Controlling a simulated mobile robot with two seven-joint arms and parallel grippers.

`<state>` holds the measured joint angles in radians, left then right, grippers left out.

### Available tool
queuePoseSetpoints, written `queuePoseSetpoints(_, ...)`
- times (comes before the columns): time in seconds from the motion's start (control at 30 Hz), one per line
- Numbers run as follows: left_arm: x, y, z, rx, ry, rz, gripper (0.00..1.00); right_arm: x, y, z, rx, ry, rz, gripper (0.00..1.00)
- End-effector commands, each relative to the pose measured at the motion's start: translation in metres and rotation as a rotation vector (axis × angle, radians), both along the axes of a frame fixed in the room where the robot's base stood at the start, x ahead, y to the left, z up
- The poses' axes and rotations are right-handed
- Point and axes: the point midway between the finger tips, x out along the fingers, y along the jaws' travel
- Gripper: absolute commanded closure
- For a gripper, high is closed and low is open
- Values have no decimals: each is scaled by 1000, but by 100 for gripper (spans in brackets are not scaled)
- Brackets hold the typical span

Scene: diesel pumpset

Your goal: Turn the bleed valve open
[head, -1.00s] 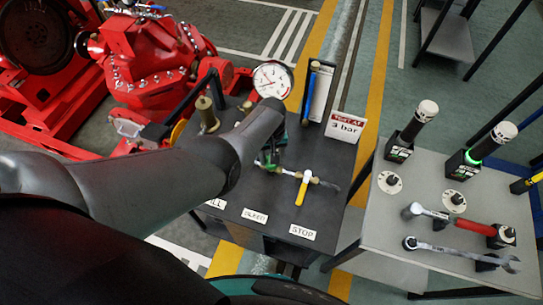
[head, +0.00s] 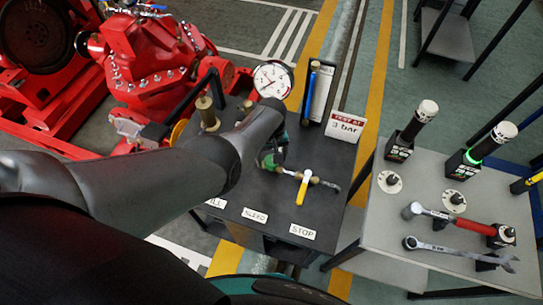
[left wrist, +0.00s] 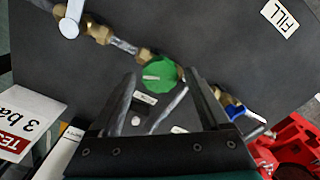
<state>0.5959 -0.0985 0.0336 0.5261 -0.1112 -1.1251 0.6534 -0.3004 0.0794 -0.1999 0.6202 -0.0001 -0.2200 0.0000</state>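The bleed valve has a round green knob (left wrist: 160,75) with a pale mark on it, on a brass pipe line over the dark bench top. In the head view the green knob (head: 267,161) is partly hidden by my left arm and gripper. My left gripper (left wrist: 161,72) is open. Its two fingertips show on either side of the green knob in the left wrist view, with a gap on both sides; I cannot tell their height relative to it. In the head view the left gripper (head: 276,148) is mostly hidden behind its wrist. My right gripper is not in view.
A blue handle (left wrist: 235,110) is on the other side. A gauge (head: 272,80) and a 3 bar sign (head: 344,125) stand behind. A grey tool table (head: 380,235) is to the right.

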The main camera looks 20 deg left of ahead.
Motion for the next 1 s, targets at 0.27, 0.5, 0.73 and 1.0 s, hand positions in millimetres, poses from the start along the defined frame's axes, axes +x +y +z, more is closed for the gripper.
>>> queuePoseSetpoints(0.27, 0, 0, 1, 1, -1, 0, 15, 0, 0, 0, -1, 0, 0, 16)
queuePoseSetpoints(0.5, 1, 0, 18, -1, -3, 0, 15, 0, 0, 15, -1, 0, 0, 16)
queuePoseSetpoints(0.73, 1, 0, 55, -1, -3, 0, 15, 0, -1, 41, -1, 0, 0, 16)
queuePoseSetpoints(1.0, 0, 0, 102, -1, -3, -1, 15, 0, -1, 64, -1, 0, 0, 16)
